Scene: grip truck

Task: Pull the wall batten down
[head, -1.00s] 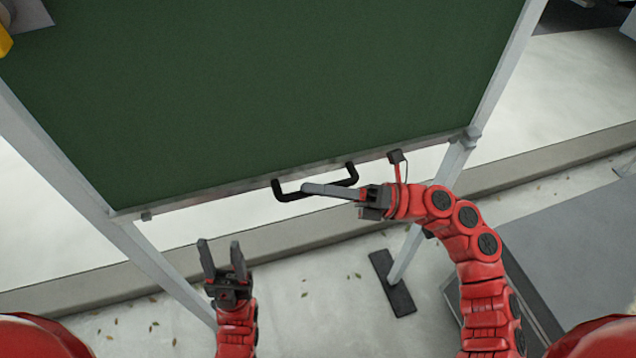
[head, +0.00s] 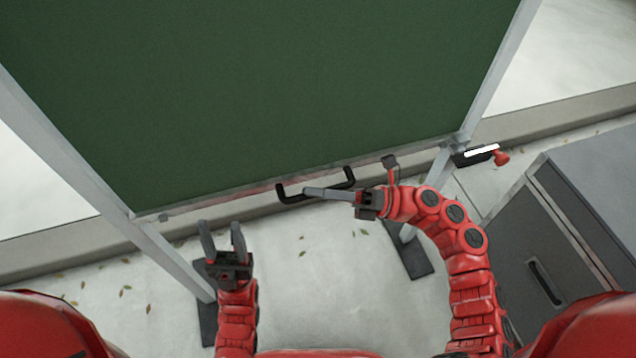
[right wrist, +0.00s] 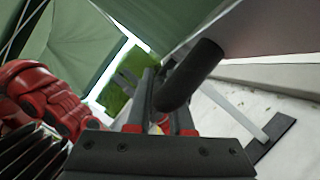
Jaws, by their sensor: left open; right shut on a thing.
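The wall batten is a wide green panel (head: 270,90) in a grey metal frame, filling the upper middle of the head view. A black U-shaped handle (head: 290,196) sits at the middle of its lower edge. My right gripper (head: 308,191) is shut on the handle, coming in from the right. In the right wrist view the dark round handle bar (right wrist: 190,76) lies between the fingers. My left gripper (head: 222,232) is open and empty, below the panel's lower left edge and apart from it.
Grey posts (head: 165,258) stand at both sides, on dark foot plates (head: 412,258). A grey cabinet (head: 585,185) with a dark front stands at right. A low kerb (head: 70,245) runs behind.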

